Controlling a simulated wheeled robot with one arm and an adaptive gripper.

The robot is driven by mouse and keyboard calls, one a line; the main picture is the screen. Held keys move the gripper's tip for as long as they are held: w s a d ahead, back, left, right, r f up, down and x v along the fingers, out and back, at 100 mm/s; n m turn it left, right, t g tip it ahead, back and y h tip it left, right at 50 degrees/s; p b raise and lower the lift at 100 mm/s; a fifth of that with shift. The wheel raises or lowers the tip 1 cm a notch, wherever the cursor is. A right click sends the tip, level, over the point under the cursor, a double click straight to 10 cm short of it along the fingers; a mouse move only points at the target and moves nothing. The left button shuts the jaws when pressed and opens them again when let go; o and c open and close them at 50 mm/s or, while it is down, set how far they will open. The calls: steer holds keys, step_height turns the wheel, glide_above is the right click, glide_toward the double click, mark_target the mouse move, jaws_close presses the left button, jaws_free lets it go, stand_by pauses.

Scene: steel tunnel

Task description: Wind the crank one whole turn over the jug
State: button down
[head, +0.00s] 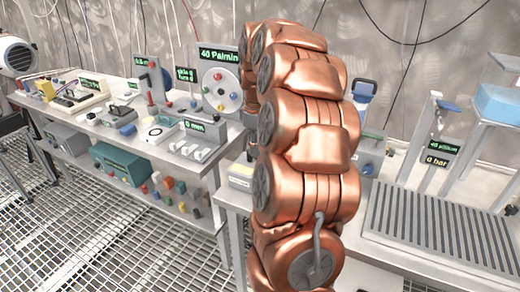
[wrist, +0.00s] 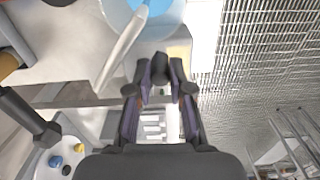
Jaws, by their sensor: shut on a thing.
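In the wrist view my gripper (wrist: 161,74) has its two fingers closed around a small dark piece (wrist: 160,64), which looks like the crank's grip. The fingers hide most of it. A round, clear-rimmed vessel with blue inside (wrist: 168,16), likely the jug, is just beyond the fingertips at the top edge, partly cut off. A pale grey bar (wrist: 122,48) slants over its left side; I cannot tell whether it belongs to the crank. In the head view my copper arm hides the gripper and most of the crank. A blue-and-white piece (head: 363,90) shows behind the arm.
In the head view a bench (head: 130,115) with instruments and a round dial (head: 222,88) stands left. A ribbed grey tray (head: 440,230) and a blue block (head: 498,103) on a stand are right. Grated floor (head: 100,235) is open at lower left.

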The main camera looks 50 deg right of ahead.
steer(key=m, duration=0.1)
steer(key=a+m+b, duration=0.1)
steer(key=m, duration=0.1)
steer(key=shift+w+a+b, duration=0.15)
steer(key=shift+w+b, duration=0.1)
steer(key=shift+b, duration=0.05)
steer(key=shift+w+a+m+b, duration=0.2)
steer(key=shift+a+m+b, duration=0.05)
steer(key=shift+m, duration=0.65)
steer(key=shift+w+a+m+b, duration=0.15)
steer(key=shift+a+m+b, duration=0.1)
steer(key=shift+m, duration=0.65)
steer(key=c, duration=1.1)
jaws_free()
steer(key=shift+o, duration=0.2)
steer(key=shift+r, duration=0.2)
step_height(320, 180, up, 7)
steer(key=shift+r, duration=0.1)
